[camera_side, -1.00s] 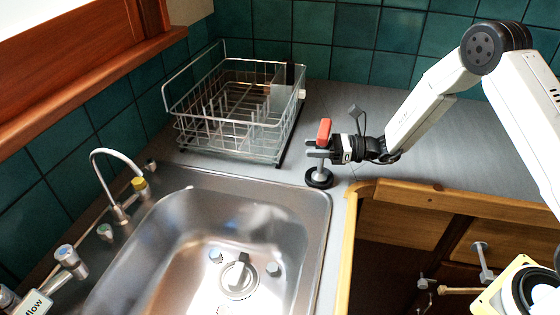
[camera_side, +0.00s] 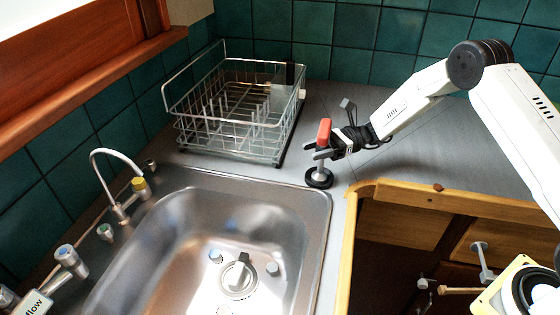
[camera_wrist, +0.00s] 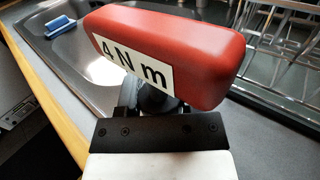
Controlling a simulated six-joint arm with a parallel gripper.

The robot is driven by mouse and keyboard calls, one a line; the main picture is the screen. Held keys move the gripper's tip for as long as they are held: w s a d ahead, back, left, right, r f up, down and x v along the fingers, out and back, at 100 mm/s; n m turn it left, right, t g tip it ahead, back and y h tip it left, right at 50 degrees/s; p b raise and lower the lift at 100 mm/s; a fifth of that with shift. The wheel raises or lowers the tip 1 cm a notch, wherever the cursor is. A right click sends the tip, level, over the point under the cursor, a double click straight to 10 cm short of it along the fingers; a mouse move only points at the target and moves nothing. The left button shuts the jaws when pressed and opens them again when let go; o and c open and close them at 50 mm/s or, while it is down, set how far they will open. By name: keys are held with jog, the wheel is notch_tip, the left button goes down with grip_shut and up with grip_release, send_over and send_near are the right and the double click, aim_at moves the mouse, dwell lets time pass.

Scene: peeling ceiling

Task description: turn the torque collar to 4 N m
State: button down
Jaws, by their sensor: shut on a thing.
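A red block-shaped head (camera_side: 323,131) tops a grey upright post (camera_side: 319,170) on a round black base (camera_side: 318,180) on the counter, near the sink's right corner. In the wrist view the red head (camera_wrist: 185,50) fills the upper middle and bears a white label (camera_wrist: 130,62) reading "4 N m". My gripper (camera_side: 321,152) comes in from the right, just below the red head, and is shut around the upper part of the post, where I take the torque collar to be. The red head hides the fingertips and most of the collar in the wrist view.
A wire dish rack (camera_side: 240,110) stands behind and left of the post. The steel sink (camera_side: 215,235) with taps lies in front and left. The grey counter (camera_side: 430,150) to the right is clear. A blue item (camera_wrist: 60,26) lies in the sink.

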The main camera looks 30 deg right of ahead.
jog(key=shift+s+n+g, duration=0.15)
jog(key=shift+n+g, duration=1.15)
jog(key=shift+g, duration=0.9)
jog(key=shift+c, duration=1.1)
grip_release()
jog(key=shift+d, duration=0.1)
jog(key=w+d, duration=0.1)
jog(key=d, duration=0.6)
jog(key=shift+d, duration=0.35)
